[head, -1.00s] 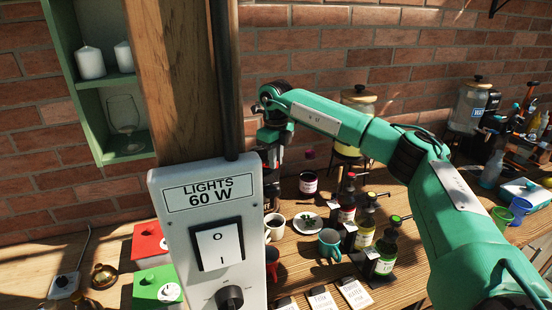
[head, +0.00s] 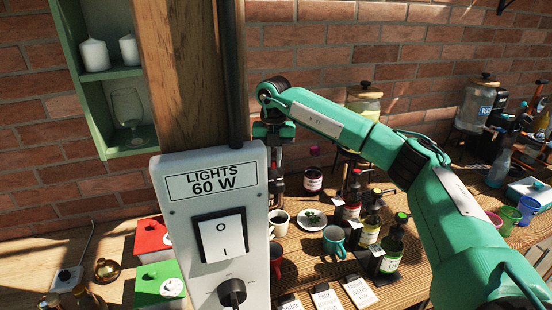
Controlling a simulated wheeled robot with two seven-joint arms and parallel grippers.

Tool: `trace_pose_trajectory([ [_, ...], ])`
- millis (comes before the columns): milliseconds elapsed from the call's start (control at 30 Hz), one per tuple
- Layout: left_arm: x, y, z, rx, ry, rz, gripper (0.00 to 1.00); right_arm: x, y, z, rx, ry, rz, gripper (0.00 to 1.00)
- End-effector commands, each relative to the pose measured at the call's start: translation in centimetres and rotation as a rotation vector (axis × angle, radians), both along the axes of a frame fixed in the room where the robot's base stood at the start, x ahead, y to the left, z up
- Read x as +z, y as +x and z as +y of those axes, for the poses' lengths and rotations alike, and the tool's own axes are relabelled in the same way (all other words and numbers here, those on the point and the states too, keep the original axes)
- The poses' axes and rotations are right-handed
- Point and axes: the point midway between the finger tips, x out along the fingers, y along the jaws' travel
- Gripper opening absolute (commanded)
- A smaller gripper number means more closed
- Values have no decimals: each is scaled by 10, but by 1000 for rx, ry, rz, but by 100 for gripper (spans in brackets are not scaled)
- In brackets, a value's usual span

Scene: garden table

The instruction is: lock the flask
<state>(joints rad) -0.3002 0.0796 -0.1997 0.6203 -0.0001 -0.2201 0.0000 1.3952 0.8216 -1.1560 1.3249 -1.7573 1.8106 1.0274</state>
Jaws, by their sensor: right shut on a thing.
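My right gripper (head: 276,178) points down above the wooden table, just behind the right edge of the switch box. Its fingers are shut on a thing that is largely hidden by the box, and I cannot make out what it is. I cannot tell for sure which thing is the flask. A round brass-coloured vessel (head: 107,270) stands on the table at the lower left, well apart from the gripper. My left gripper is not in view.
The switch box (head: 255,190) on a wooden post (head: 185,70) blocks the near middle. Right of it stand a white cup (head: 279,222), a jar (head: 313,180), a teal mug (head: 333,240) and pump bottles (head: 392,248). Red (head: 150,236) and green boxes (head: 160,285) stand left.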

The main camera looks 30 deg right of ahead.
Motion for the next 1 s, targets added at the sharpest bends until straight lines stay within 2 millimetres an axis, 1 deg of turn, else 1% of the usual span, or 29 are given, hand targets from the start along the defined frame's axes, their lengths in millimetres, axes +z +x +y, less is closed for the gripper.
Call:
trace_pose_trajectory([
  [100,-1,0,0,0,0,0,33,1,1,2,-59,1,-4,0],
  [333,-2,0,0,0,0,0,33,1,2,5,-128,2,-5,0],
  [833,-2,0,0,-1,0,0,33,2,2,5,-147,2,-5,0],
  [867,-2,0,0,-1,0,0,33,2,2,5,-147,2,-5,16],
  [900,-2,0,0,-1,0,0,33,2,2,5,-147,2,-5,24],
  [967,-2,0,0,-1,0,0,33,2,2,5,-147,1,-4,36],
  [1000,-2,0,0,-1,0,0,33,1,2,5,-147,1,-3,36],
])
